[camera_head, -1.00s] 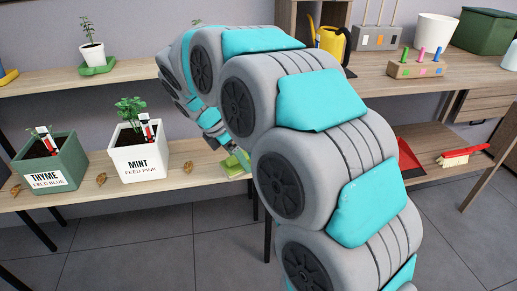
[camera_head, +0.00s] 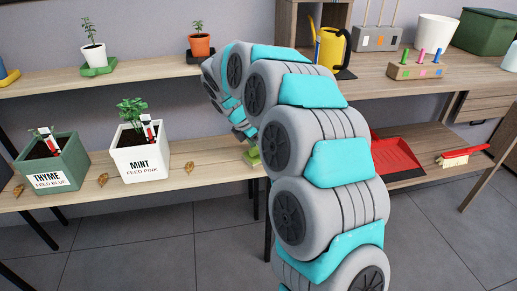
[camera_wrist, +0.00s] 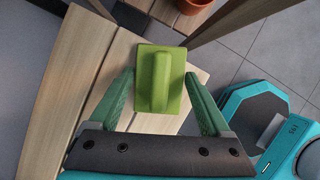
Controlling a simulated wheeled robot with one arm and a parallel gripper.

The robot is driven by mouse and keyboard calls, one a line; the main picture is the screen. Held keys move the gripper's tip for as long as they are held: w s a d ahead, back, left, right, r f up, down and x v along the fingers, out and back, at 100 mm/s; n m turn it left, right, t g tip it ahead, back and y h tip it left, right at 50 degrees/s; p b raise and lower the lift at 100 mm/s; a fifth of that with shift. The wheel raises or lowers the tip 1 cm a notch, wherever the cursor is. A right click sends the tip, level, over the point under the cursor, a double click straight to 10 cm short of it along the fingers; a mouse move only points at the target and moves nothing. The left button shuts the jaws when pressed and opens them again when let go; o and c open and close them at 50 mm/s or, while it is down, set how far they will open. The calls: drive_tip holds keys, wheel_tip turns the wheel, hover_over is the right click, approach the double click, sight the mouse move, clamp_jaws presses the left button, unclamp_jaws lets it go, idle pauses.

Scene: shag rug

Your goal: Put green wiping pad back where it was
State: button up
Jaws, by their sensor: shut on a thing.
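The green wiping pad (camera_wrist: 160,82) is a flat lime-green block with a raised grip along its middle. In the wrist view it lies between the fingertips of my gripper (camera_wrist: 160,76), which is shut on its sides. In the head view a small part of the pad (camera_head: 253,157) shows at the right end of the lower wooden shelf (camera_head: 219,163). My arm hides most of the gripper there. I cannot tell whether the pad touches the shelf or is just above it.
The lower shelf bears a white mint planter (camera_head: 139,157), a green thyme planter (camera_head: 53,167) and several dry leaves. An orange pot (camera_head: 199,45) stands on the upper shelf. A red dustpan (camera_head: 396,156) and brush (camera_head: 462,156) lie on the right. Shelf between mint and pad is mostly clear.

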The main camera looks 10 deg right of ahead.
drive_tip(key=o, duration=1.1)
drive_tip(key=shift+f, duration=0.1)
drive_tip(key=v, duration=1.2)
drive_tip(key=s+d+f+m+g+y, duration=0.1)
drive_tip(key=s+f+m, duration=0.2)
drive_tip(key=s+m, duration=0.4)
drive_tip(key=s+d+f+m+g+y, duration=0.1)
drive_tip(key=s+m, duration=0.7)
drive_tip(key=s, duration=1.2)
drive_tip(key=s+d+f+m+g+y, duration=0.1)
drive_tip(key=s+f+m, duration=0.4)
drive_tip(key=s, duration=0.9)
drive_tip(key=shift+s+d+f+m+g+y, duration=0.2)
drive_tip(key=shift+d+m+y, duration=0.15)
drive_tip(key=shift+m, duration=0.3)
drive_tip(key=shift+s+d+f+m+g+y, duration=0.15)
drive_tip(key=shift+d+f+m+y, duration=0.2)
drive_tip(key=shift+m, duration=0.3)
drive_tip(key=shift+r, duration=0.15)
